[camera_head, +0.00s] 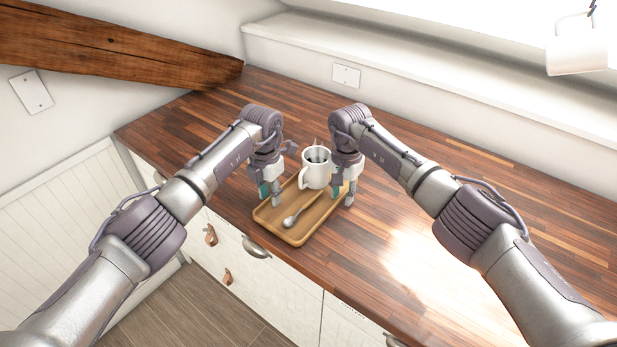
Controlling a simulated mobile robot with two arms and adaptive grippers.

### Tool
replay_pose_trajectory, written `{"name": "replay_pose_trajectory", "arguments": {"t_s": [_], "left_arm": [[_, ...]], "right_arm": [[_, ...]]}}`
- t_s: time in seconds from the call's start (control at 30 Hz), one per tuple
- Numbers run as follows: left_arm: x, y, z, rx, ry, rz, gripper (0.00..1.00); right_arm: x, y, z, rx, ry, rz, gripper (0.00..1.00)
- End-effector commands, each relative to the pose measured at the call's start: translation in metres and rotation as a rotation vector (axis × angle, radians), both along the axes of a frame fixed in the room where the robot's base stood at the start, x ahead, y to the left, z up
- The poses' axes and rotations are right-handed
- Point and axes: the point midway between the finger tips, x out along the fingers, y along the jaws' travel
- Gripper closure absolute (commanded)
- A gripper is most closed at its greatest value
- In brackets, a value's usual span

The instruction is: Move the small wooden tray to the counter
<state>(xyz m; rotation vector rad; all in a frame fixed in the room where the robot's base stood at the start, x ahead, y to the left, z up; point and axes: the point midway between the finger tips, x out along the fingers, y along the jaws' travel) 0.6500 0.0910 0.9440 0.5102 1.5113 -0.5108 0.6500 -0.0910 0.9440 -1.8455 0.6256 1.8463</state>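The small wooden tray (283,233) is a light brown rectangle with a raised rim. It is at the front of the dark wooden counter (370,235), close to the edge, and looks level; I cannot tell whether it touches the counter. A white mug (316,171) with dark contents stands upright on its far part. A metal spoon (292,219) lies on its near part. My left gripper (270,196) points down at the tray's left rim, my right gripper (344,196) at its right rim. Their fingers seem to straddle the rims; whether they clamp them is unclear.
The counter is bare to the right and at the back left. A wooden beam (110,50) slants above its left end. A wall ledge (400,50) runs behind it. A white mug-like object (577,52) hangs at the upper right. Drawers (275,284) are below the front edge.

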Motion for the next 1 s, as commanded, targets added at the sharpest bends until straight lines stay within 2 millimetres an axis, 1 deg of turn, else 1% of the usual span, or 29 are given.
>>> {"name": "replay_pose_trajectory", "arguments": {"t_s": [0.07,0.17,0.4,0.5,0.6,0.7,0.83,0.93,1.0], "left_arm": [[0.001,0.000,0.007,-0.001,-0.003,0.000,0.69],[0.002,0.000,0.022,-0.001,-0.006,-0.001,0.69],[0.002,0.000,0.073,0.001,-0.006,0.000,0.69],[0.001,0.000,0.092,0.001,-0.005,-0.001,0.69],[0.001,0.000,0.106,0.001,-0.004,0.001,0.69],[0.001,0.001,0.115,0.002,-0.003,0.001,0.69],[0.000,0.001,0.119,0.001,-0.001,0.001,0.69],[0.000,0.000,0.120,0.001,-0.001,0.001,0.69],[0.000,0.000,0.119,0.001,-0.001,0.001,0.69]], "right_arm": [[0.000,0.000,0.000,0.000,0.000,0.000,0.69],[0.000,0.000,0.000,0.000,0.000,0.000,0.69],[0.000,0.000,0.000,0.000,0.000,0.000,0.69],[0.000,0.000,0.000,0.000,0.000,0.000,0.69],[0.000,0.000,0.000,0.000,0.000,0.000,0.69],[0.000,0.000,0.000,0.000,0.000,0.000,0.69],[0.000,0.000,0.005,0.000,-0.001,0.001,0.69],[0.001,0.000,0.019,0.001,-0.003,0.002,0.69],[0.001,0.000,0.032,-0.001,-0.004,0.001,0.69]]}}
